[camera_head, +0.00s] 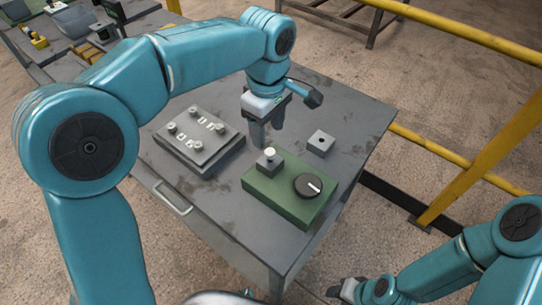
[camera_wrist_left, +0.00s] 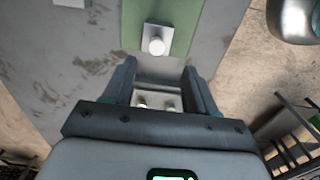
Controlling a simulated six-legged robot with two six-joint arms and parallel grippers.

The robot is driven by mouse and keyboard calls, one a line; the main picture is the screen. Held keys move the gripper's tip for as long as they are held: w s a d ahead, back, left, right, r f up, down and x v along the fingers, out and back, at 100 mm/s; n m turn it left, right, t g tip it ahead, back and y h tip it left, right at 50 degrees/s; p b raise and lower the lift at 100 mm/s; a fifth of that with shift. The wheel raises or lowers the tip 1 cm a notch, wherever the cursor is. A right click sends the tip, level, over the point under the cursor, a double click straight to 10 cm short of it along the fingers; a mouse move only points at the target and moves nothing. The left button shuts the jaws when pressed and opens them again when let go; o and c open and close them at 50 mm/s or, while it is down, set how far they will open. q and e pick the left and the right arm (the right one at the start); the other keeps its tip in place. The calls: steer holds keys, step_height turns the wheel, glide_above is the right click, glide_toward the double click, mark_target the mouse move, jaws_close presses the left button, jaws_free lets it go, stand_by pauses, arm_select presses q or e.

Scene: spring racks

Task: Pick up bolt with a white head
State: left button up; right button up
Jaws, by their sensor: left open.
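The bolt with a white head (camera_head: 269,152) stands upright in a small grey block on the green base (camera_head: 262,189). In the left wrist view the white bolt head (camera_wrist_left: 156,46) is just beyond the fingertips, near the top centre. My left gripper (camera_head: 267,137) points down over the table, just behind the bolt in the head view. It is open, and the bolt is not between its fingers (camera_wrist_left: 160,75). My right gripper (camera_head: 345,289) is low at the bottom, off the table's front corner; its jaws are too unclear to read.
The green base also carries a black knob (camera_head: 308,185). A grey plate with several bolts (camera_head: 186,157) lies to the left. A loose grey block with a hole (camera_head: 321,143) sits to the right. The grey table (camera_head: 362,115) is bare at its right; yellow rails (camera_head: 430,147) stand beyond.

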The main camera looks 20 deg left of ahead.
mark_target(270, 151)
arm_select(q)
steer(key=shift+s+f, duration=0.1)
steer(key=shift+f, duration=0.5)
steer(key=f, duration=0.5)
steer(key=shift+w+d, duration=0.2)
steer(key=shift+w, duration=0.05)
steer(key=shift+a+f, duration=0.1)
steer(key=shift+f, duration=0.35)
jaws_close()
